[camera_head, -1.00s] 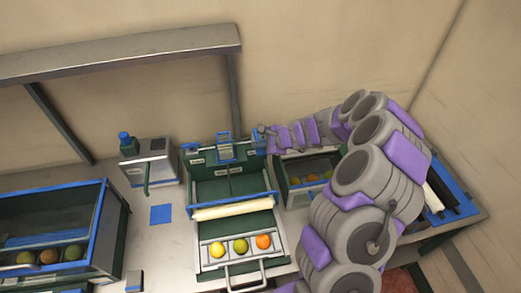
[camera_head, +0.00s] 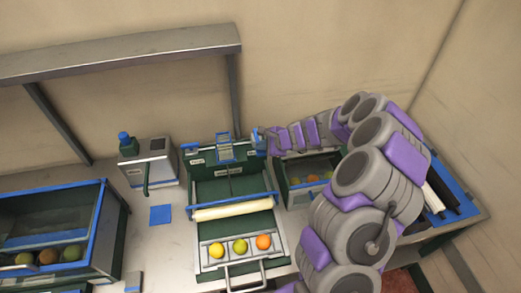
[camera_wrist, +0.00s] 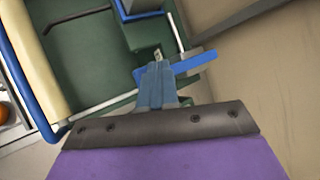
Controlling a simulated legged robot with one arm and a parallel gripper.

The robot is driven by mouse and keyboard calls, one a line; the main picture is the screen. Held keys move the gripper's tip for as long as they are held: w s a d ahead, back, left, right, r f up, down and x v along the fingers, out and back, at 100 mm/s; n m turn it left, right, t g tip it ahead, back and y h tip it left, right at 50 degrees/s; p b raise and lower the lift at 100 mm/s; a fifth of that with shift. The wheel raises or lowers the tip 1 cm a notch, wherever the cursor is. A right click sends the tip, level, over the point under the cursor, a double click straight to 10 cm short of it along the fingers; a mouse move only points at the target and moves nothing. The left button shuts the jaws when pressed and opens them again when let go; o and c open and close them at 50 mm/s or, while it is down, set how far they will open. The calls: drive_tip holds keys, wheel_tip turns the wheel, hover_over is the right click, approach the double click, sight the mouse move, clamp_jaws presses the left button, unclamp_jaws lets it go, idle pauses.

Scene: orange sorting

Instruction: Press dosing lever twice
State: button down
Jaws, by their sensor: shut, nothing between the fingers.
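My gripper (camera_head: 260,137) is shut and empty at the upper right corner of a green machine (camera_head: 228,184). In the wrist view, my shut fingertips (camera_wrist: 157,68) point at a short blue bar (camera_wrist: 192,66) on the machine's edge. The bar looks like a lever, but I cannot tell for sure that it is the dosing lever. The fingertips overlap the bar's near end; whether they touch it is unclear. In the head view, my gripper and arm largely hide this corner.
A tray with several fruits (camera_head: 240,246) is at the machine's front, below a cream roller (camera_head: 232,209). A grey dispenser box (camera_head: 152,165) stands left, and a blue-edged bin (camera_head: 98,225) is farther left. A fruit bin (camera_head: 297,198) lies under my arm. The wall is close behind.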

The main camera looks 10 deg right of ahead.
drive_tip(key=shift+f+b, duration=0.7)
drive_tip(key=shift+f, duration=0.35)
idle(1.0)
idle(0.5)
drive_tip(key=shift+r+p, duration=1.5)
drive_tip(key=shift+r, duration=0.35)
drive_tip(key=shift+r+p, duration=1.95)
drive_tip(key=shift+r, duration=0.55)
